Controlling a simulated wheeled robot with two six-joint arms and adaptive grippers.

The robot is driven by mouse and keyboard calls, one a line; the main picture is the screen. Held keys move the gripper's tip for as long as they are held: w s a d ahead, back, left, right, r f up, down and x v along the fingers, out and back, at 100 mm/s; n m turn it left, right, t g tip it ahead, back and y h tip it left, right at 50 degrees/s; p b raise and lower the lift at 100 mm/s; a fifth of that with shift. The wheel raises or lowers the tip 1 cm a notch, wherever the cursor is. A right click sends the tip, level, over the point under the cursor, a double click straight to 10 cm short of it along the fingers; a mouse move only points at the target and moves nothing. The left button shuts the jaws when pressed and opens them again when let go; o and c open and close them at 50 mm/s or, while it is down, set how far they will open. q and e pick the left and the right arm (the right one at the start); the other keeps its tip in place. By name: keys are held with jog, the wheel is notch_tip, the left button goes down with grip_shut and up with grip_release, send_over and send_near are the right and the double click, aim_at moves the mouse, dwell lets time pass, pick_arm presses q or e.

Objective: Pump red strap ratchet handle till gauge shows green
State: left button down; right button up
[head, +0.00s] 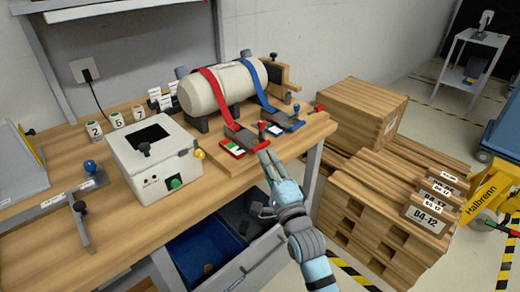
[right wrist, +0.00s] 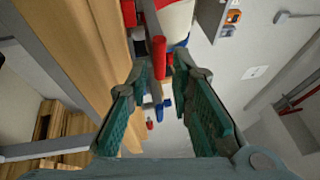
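The red strap (head: 214,88) runs over a cream cylindrical tank down to its ratchet (head: 243,138) on the bench board. A red handle grip (head: 262,129) stands up at the ratchet's right end. The red-framed gauge (head: 232,148) shows green and white areas; its reading is too small to tell. My right gripper (head: 267,153) is just in front of the red handle, at the bench's front edge. In the right wrist view its teal fingers (right wrist: 160,68) are open, with the red handle grip (right wrist: 159,55) showing in the gap, not visibly clamped. My left gripper is not in view.
The blue strap (head: 260,84) and its ratchet (head: 286,122) stand close to the right. A white box (head: 155,160) with a green button is to the left. An open drawer with a blue bin (head: 208,250) is below. Stacked pallets (head: 375,205) stand right of the bench.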

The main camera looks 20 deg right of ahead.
aim_at(260, 146)
jog(key=w, duration=0.3)
jog(key=w+r, duration=0.1)
jog(key=w, duration=0.1)
jog(key=shift+w+b, duration=0.3)
jog(key=shift+b, duration=0.1)
grip_shut()
